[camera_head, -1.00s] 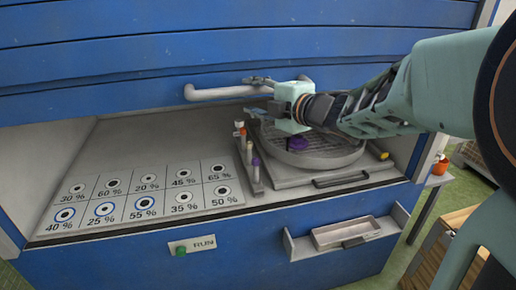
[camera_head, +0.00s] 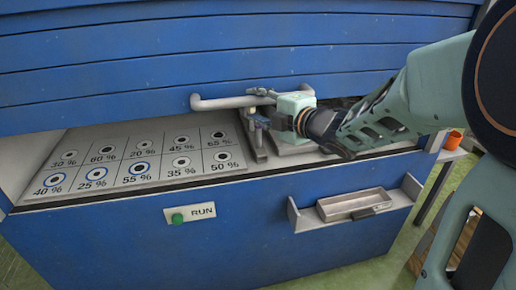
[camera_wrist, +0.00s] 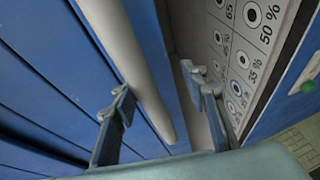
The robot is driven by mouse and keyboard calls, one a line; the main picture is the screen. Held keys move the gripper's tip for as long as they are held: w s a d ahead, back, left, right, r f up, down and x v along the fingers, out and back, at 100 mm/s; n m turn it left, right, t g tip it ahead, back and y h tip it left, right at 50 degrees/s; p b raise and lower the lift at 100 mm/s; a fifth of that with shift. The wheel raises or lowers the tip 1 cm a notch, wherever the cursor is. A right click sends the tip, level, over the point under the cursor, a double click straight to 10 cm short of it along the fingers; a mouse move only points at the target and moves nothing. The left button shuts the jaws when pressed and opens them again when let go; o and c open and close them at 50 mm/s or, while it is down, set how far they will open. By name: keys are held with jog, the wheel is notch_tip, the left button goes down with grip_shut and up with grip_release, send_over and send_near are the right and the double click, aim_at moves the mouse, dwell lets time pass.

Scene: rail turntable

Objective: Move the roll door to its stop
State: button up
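The blue slatted roll door (camera_head: 150,65) is partly lowered over the cabinet opening, with a gap below its bottom edge. Its grey bar handle (camera_head: 220,103) runs across the lower part of the door; it also shows in the wrist view (camera_wrist: 125,45). My gripper (camera_head: 261,106) is at the right part of the handle, one finger above the bar and one below. In the wrist view my gripper (camera_wrist: 156,80) has its fingers apart with the bar running between them; I cannot tell whether either touches it.
Inside the opening lies a panel of percentage-marked dials (camera_head: 145,163). The turntable area at the right is mostly hidden by the door and my arm. Below are a green RUN button (camera_head: 177,218) and a small tray (camera_head: 350,204). An orange cup (camera_head: 453,139) stands at the right.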

notch_tip(320, 180, down, 12)
jog(key=b, duration=0.7)
jog(key=shift+s+d, duration=0.1)
jog(key=p+v, duration=0.3)
jog(key=v, duration=0.9)
dwell(0.6)
jog(key=shift+r, duration=0.1)
dwell(0.4)
